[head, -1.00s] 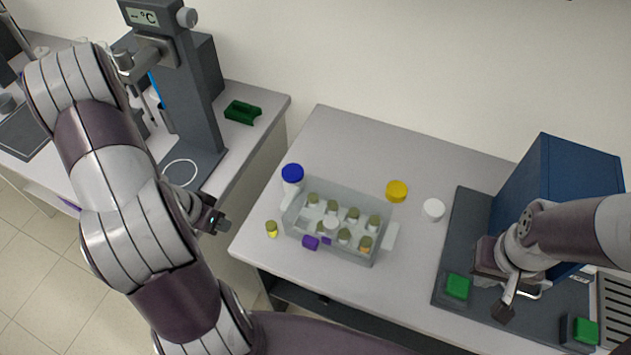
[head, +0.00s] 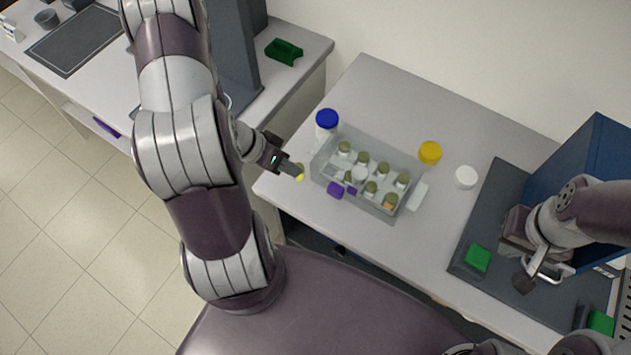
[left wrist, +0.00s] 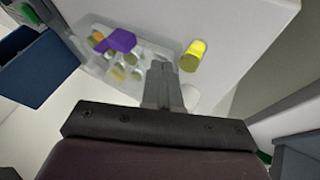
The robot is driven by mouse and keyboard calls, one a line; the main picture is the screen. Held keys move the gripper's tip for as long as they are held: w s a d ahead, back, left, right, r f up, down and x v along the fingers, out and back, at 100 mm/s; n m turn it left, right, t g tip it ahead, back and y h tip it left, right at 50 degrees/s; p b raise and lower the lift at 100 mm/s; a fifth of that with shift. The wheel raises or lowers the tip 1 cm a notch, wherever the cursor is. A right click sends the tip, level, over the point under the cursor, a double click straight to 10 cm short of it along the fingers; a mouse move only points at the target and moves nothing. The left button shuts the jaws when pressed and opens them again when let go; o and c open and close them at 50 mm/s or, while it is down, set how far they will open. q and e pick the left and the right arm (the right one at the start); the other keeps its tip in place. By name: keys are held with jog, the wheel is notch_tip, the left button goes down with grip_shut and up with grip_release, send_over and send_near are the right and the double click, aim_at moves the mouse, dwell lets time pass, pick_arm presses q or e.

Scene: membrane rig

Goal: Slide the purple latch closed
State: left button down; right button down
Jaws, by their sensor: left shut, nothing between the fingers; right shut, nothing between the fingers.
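A purple latch (head: 335,190) sits on the near long side of a clear box (head: 375,208), towards its left end. A smaller purple piece (head: 351,190) shows just right of it. In the left wrist view the latch (left wrist: 122,40) is up and left of my fingertips. My left gripper (head: 294,170) is shut and empty, left of the box and apart from the latch. My left gripper's fingers (left wrist: 162,85) point towards the box in the wrist view. My right gripper (head: 525,281) is shut and empty over the dark base at right.
The clear box holds several vials. A blue-capped bottle (head: 326,121) stands behind the box's left end.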

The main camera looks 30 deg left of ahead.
aim_at(336, 191)
pick_arm(q)
jog(key=x, duration=0.4)
jog(key=shift+f, duration=0.1)
jog(key=d, duration=0.3)
jog(key=shift+w+d, duration=0.15)
jog(key=shift+d, duration=0.05)
jog(key=shift+s+d, duration=0.25)
jog(key=shift+d, duration=0.15)
jog(key=shift+w, duration=0.1)
pick_arm(e)
jog(key=shift+w+f, duration=0.2)
jog(key=shift+f, duration=0.1)
